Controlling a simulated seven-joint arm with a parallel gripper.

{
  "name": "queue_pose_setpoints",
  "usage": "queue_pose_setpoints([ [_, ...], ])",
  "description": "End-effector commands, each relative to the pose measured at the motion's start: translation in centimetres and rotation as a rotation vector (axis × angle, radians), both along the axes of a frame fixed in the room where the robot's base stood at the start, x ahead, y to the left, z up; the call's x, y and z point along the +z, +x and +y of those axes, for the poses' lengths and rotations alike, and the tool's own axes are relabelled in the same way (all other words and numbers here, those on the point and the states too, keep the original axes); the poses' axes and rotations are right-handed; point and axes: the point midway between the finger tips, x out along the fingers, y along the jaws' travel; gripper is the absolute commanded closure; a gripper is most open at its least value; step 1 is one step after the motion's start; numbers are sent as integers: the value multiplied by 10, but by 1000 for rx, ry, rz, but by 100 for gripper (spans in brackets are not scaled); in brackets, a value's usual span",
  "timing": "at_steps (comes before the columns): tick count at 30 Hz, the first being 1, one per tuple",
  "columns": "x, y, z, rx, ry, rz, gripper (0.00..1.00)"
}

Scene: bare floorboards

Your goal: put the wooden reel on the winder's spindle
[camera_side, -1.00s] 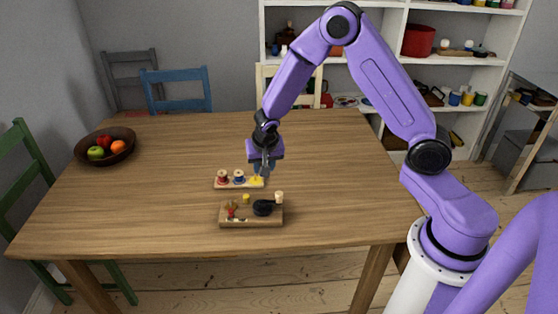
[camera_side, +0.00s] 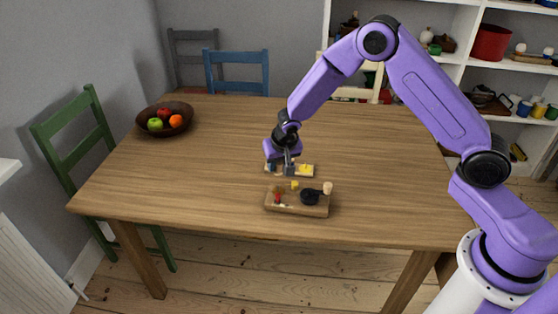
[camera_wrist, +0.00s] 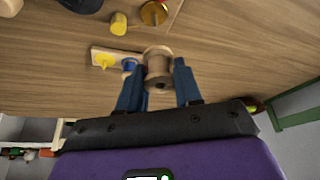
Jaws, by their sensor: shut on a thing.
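The wooden reel (camera_wrist: 158,68) is plain brown with wide flanges; in the wrist view it sits between my gripper's blue fingers (camera_wrist: 158,80). My gripper is shut on it. In the side view my gripper (camera_side: 289,172) points down by the reel rack, behind the winder, and hides the reel. The winder (camera_side: 297,207) is a small wooden board with a black round part, a pale knob and small red and yellow parts. A brass-coloured round part (camera_wrist: 153,12) shows at the top of the wrist view. I cannot clearly make out the spindle.
A pale rack (camera_side: 296,175) stands just behind the winder; its yellow piece (camera_wrist: 105,62) and blue reel (camera_wrist: 130,65) show close beside the held reel. A fruit bowl (camera_side: 165,118) is at the table's far left. The table between bowl and rack is clear.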

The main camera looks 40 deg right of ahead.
Motion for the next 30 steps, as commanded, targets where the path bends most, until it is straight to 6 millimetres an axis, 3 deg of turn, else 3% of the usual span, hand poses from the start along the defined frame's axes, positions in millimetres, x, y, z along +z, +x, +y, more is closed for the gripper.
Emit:
queue_pose_setpoints([
  [15, -40, 0, 0, 1, 0, 1, 95],
  [30, -43, 0, 0, 0, 0, 0, 95],
])
